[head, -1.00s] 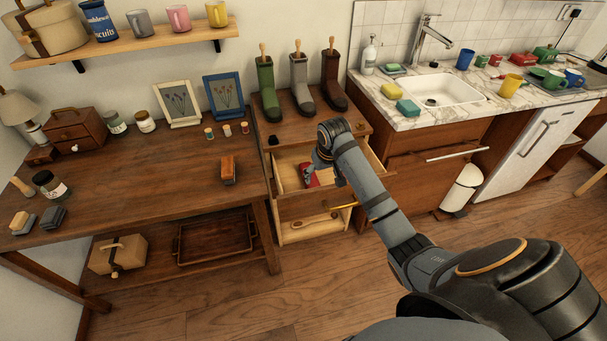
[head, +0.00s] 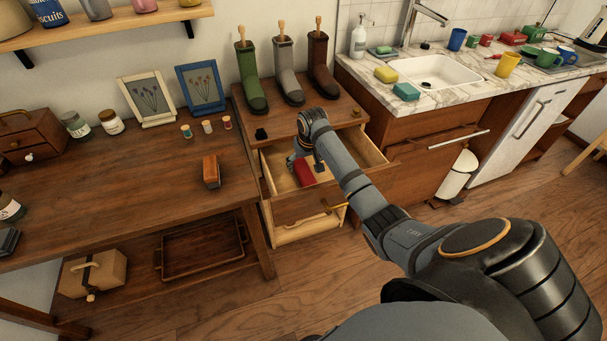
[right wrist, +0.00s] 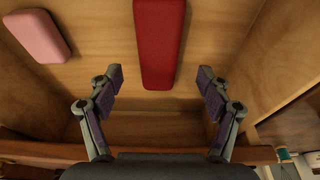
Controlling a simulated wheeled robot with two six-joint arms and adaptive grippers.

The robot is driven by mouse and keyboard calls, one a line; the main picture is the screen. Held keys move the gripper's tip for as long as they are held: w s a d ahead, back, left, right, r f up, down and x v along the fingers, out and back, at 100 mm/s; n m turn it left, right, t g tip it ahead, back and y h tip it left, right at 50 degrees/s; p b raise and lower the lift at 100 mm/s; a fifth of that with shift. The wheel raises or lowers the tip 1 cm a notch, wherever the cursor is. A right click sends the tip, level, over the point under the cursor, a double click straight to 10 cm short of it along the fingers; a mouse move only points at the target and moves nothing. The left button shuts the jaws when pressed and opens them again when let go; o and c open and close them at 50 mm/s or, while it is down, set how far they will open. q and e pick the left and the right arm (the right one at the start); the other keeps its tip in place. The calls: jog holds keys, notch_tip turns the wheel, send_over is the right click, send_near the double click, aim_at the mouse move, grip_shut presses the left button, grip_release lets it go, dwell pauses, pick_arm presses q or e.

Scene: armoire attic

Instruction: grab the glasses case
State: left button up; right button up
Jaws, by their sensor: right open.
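The red glasses case (head: 304,173) lies in the open drawer (head: 320,209) of the cabinet under the boots. In the right wrist view the case (right wrist: 158,45) is long and narrow, lying on the wooden drawer floor with its near end between the fingers. My right gripper (right wrist: 160,80) is open and empty, with one finger to each side of that end, apart from it. In the head view my right gripper (head: 305,152) hangs over the drawer and partly hides its inside. My left gripper is not in view.
A pink block-like item (right wrist: 38,35) lies left of the case in the drawer. Wooden drawer walls stand close on both sides. Green, grey and brown boots (head: 290,75) stand on the cabinet top behind. The sink counter (head: 365,75) is to the right.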

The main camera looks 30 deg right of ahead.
aim_at(304, 170)
jog(key=x, duration=0.4)
jog(key=shift+d+f+b, duration=0.1)
jog(key=shift+f+b, duration=0.1)
jog(key=shift+b, duration=0.1)
jog(key=shift+f, duration=0.1)
jog(key=shift+s, duration=0.1)
jog(key=c, duration=1.3)
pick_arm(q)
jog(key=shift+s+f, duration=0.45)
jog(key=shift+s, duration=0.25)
pick_arm(e)
jog(key=shift+r, duration=0.65)
jog(key=s, duration=0.2)
jog(key=s+p, duration=0.1)
jog(key=shift+s+a, duration=0.35)
jog(key=shift+a, duration=0.05)
pick_arm(q)
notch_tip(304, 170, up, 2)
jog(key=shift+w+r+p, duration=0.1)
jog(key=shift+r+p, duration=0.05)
jog(key=shift+p, duration=0.5)
pick_arm(e)
notch_tip(304, 170, up, 14)
jog(key=shift+a+f, duration=0.1)
